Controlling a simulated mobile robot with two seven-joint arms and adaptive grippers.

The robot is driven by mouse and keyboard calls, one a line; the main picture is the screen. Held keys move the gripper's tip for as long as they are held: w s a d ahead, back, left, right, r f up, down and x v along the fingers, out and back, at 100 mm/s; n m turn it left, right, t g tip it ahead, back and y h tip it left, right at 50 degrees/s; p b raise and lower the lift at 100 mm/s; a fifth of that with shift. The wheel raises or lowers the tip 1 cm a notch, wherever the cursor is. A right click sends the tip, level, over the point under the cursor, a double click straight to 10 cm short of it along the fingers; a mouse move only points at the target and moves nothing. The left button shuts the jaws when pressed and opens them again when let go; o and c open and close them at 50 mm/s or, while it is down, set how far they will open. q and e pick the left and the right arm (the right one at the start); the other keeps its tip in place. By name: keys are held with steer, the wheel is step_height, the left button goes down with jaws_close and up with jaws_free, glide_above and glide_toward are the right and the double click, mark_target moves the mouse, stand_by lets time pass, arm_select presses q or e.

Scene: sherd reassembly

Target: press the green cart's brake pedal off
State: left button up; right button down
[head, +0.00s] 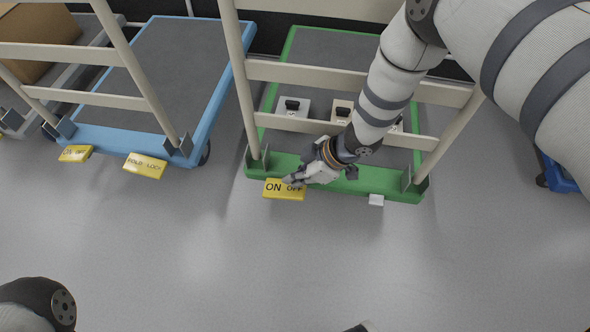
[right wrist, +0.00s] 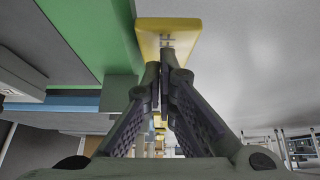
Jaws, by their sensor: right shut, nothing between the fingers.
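The green cart (head: 390,185) stands right of centre in the head view; its frame edge also shows in the right wrist view (right wrist: 95,35). Its yellow brake pedal (head: 272,194), lettered ON and OFF, juts out at the front left corner. My right gripper (head: 290,182) is shut and empty, its fingertips over the OFF side and partly hiding that word. In the right wrist view the pedal (right wrist: 180,28) lies just beyond the closed fingertips (right wrist: 165,72); whether they touch it I cannot tell. My left gripper is not in view.
A blue cart (head: 208,115) with two yellow pedals, one lettered FOLD LOCK (head: 145,166), stands left. The green cart carries several small boxes (head: 293,107) behind its cream handle rails (head: 300,73). The floor in front is clear.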

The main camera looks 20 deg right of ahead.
stand_by(0.3)
steer(key=shift+s+d+f+t+y, duration=0.35)
steer(key=shift+d+f+t+y, duration=0.1)
steer(key=shift+y, duration=0.15)
steer(key=shift+d+f+t+y+b, duration=0.1)
steer(key=shift+t+y+b, duration=0.15)
steer(key=shift+y+b, duration=0.05)
steer(key=shift+s+d+f, duration=0.2)
steer(key=shift+s+d, duration=0.05)
steer(key=shift+d, duration=0.05)
steer(key=shift+s+d+f+y, duration=0.15)
steer(key=shift+d+f+y, duration=0.05)
steer(key=shift+d+y, duration=0.1)
steer(key=v, duration=0.7)
steer(key=shift+s+r, duration=0.2)
